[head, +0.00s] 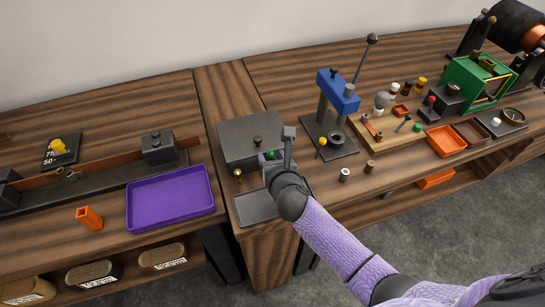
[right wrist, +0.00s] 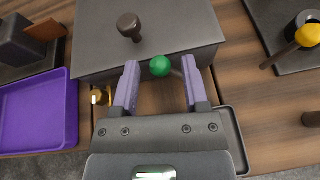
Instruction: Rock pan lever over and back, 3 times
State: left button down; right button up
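A green ball knob (right wrist: 160,66), which looks like the end of the pan lever, sits at the front of a dark grey box (right wrist: 85,55) with a round dark knob (right wrist: 130,25) on its lid. In the head view the green knob (head: 272,155) shows only partly, beside my gripper. My right gripper (right wrist: 157,82) is open, its two purple fingers on either side of the green knob, with gaps visible on both sides. It holds nothing. In the head view my right gripper (head: 267,157) is at the front edge of the grey box (head: 250,132). My left gripper is not in view.
A brass knob (head: 238,173) is left of the gripper, and a shallow grey tray (head: 257,208) lies below it. A purple tray (head: 168,198) is further left. A blue press (head: 337,90) and a yellow-knobbed lever (head: 322,142) stand to the right.

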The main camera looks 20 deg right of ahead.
grip_shut()
dwell(1.2)
